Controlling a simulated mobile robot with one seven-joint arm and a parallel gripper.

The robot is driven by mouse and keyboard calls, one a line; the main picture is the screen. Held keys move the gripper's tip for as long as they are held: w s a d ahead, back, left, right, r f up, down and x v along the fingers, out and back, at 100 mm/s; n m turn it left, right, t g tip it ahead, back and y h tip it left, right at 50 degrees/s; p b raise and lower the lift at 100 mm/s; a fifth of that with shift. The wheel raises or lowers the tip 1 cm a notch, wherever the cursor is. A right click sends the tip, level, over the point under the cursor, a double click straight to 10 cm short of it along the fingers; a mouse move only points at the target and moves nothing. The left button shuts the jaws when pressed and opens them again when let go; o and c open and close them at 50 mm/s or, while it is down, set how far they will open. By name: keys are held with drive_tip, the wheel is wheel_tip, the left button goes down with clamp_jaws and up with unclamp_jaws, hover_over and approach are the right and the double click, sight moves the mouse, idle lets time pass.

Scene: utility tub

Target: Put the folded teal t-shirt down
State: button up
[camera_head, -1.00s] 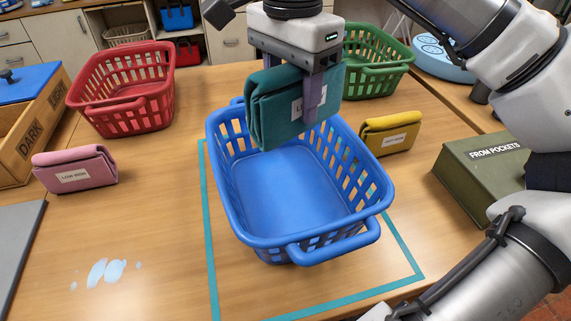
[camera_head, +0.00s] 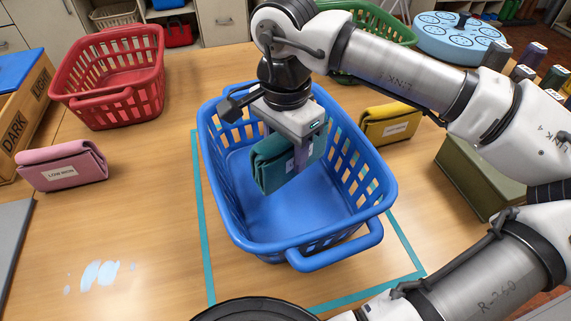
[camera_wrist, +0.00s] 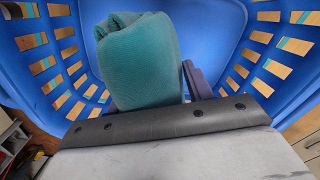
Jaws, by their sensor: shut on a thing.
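The folded teal t-shirt (camera_head: 272,165) is held in my gripper (camera_head: 300,158), inside the opening of the blue basket (camera_head: 330,250). My gripper is shut on the t-shirt, with a finger across its labelled side. In the wrist view the teal t-shirt (camera_wrist: 140,65) sits between the fingers, with the blue basket (camera_wrist: 225,30) walls on both sides. The basket looks otherwise empty where its floor shows. I cannot tell whether the t-shirt touches the floor; my arm and gripper hide part of the basket's far side.
The blue basket stands within a teal tape outline (camera_head: 208,260). A red basket (camera_head: 112,80), pink folded cloth (camera_head: 62,168), yellow folded cloth (camera_head: 392,124), green basket (camera_head: 375,28) and olive box (camera_head: 470,180) stand around it. A pale spill (camera_head: 100,274) lies at front left.

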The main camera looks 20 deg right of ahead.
drive_tip(key=shift+f, duration=2.6)
drive_tip(key=shift+f, duration=0.2)
drive_tip(key=o, duration=1.1)
drive_tip(key=shift+r, duration=0.1)
wheel_tip(320, 180, up, 12)
drive_tip(key=shift+r+b, duration=0.15)
drive_tip(key=shift+b, duration=0.3)
